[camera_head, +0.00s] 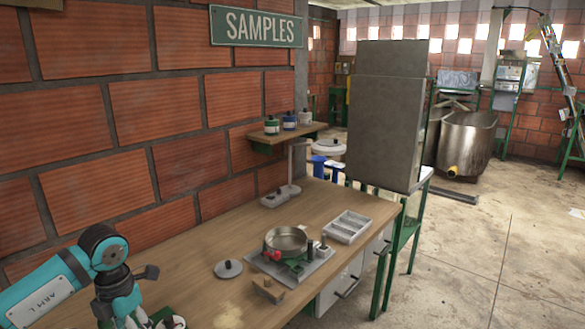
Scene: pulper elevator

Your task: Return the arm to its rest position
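My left arm (48,292), teal and black and marked "ARM L", comes in from the lower left. It bends at a round joint, then points down over the near left end of the wooden table (205,270). Its lower end is cut off by the bottom edge of the picture, so I cannot make out whether its fingers are open or hold anything. A small pale and green thing (170,321) shows beside it at the bottom edge, partly cut off. My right arm and gripper are not in view.
On the table are a round metal pan (286,240) on a base, a grey lid (228,269), a wooden block (268,289), a sectioned tray (347,226) and a scale-like stand (291,188). A brick wall (155,110) rises behind. Open floor (490,250) lies right.

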